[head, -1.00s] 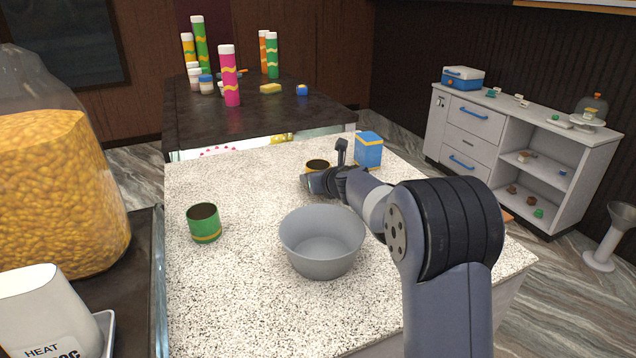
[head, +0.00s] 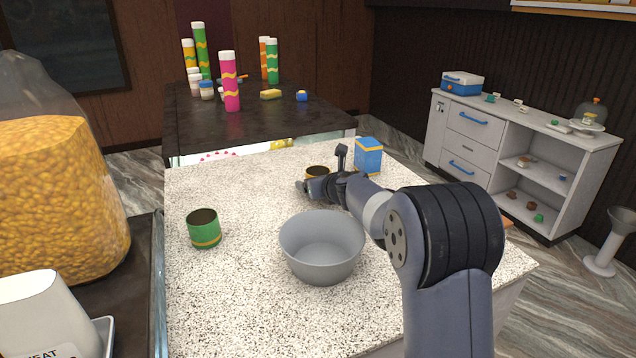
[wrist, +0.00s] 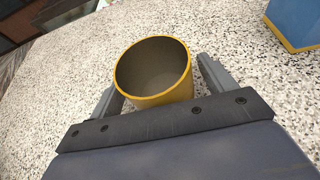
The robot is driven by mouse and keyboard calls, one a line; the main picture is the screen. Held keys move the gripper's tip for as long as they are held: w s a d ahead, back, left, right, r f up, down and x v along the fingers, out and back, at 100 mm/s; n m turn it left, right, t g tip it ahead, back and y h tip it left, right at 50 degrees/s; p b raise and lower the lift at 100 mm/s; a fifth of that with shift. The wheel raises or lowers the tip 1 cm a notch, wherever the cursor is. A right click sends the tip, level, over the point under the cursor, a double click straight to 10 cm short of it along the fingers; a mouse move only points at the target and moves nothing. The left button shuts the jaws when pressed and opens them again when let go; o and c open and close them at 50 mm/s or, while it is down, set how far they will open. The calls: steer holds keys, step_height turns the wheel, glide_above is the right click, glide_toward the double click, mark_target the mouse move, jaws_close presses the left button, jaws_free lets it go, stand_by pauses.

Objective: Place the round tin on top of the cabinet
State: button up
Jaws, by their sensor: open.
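A round open-topped tin with a yellow rim (head: 317,171) stands upright on the speckled counter, partly hidden by my gripper (head: 320,178). In the wrist view the yellow tin (wrist: 155,80) sits between the two fingers of my gripper (wrist: 157,76). The fingers are spread, with a gap visible at least on the right side; contact on the left I cannot tell. A green round tin with a yellow band (head: 204,230) stands at the counter's left. The white cabinet (head: 548,128) with blue handles stands against the right wall.
A grey bowl (head: 322,262) stands nearer on the speckled counter (head: 240,300). A blue box (head: 368,157) is just right of the yellow-rimmed tin. On the cabinet top are a blue-and-white box (head: 462,84), a domed stand (head: 588,118) and small items, with bare gaps between.

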steer(key=b+v, duration=0.1)
steer(key=v, duration=1.1)
steer(key=shift+b, duration=0.3)
